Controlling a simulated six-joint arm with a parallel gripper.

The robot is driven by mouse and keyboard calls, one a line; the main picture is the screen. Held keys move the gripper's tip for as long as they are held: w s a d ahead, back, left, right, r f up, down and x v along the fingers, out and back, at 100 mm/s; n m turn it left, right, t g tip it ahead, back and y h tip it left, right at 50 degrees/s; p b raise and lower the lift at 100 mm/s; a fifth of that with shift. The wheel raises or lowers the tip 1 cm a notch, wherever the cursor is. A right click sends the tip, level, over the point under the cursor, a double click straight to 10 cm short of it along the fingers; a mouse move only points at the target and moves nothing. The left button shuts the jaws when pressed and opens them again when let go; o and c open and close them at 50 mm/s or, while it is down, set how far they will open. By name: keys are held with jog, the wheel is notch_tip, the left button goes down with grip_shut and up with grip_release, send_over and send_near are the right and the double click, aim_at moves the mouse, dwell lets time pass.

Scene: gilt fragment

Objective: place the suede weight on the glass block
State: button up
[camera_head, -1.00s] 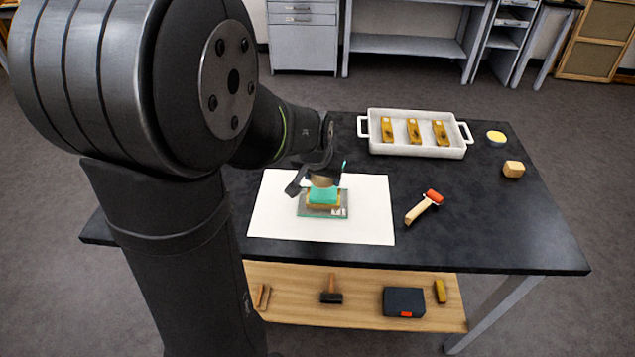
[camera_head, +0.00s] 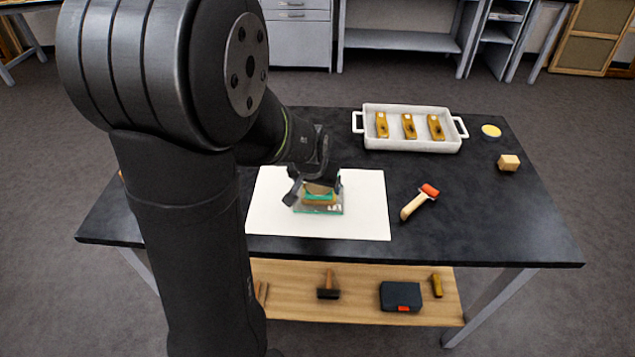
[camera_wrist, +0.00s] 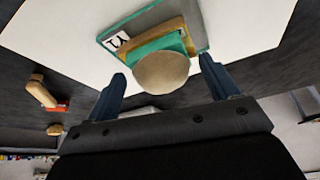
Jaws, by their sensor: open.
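A round tan-brown piece, which looks like the suede weight (camera_head: 318,188), appears to sit on a teal layer (camera_head: 320,196). Below that lie a gold-brown piece and a clear greenish glass plate or block (camera_head: 332,210) on a white sheet. In the wrist view the tan weight (camera_wrist: 160,73) covers part of the teal layer (camera_wrist: 158,46) and the gold-brown piece (camera_wrist: 128,53). My gripper (camera_wrist: 163,70) is open, with one finger on each side of the weight and visible gaps between. In the head view my gripper (camera_head: 314,188) partly hides the stack.
The white sheet (camera_head: 365,210) lies on a black table (camera_head: 480,220). A red roller with a wooden handle (camera_head: 418,203) lies to the right. A white tray (camera_head: 410,147) with three gold pieces stands behind. A wooden block (camera_head: 508,163) and yellow-topped round item (camera_head: 491,131) are far right.

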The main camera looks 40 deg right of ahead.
jog(key=v, duration=1.2)
jog(key=shift+r, duration=0.2)
jog(key=shift+d, duration=0.1)
jog(key=x, duration=1.2)
jog(key=shift+f, duration=0.25)
jog(key=shift+r, duration=0.2)
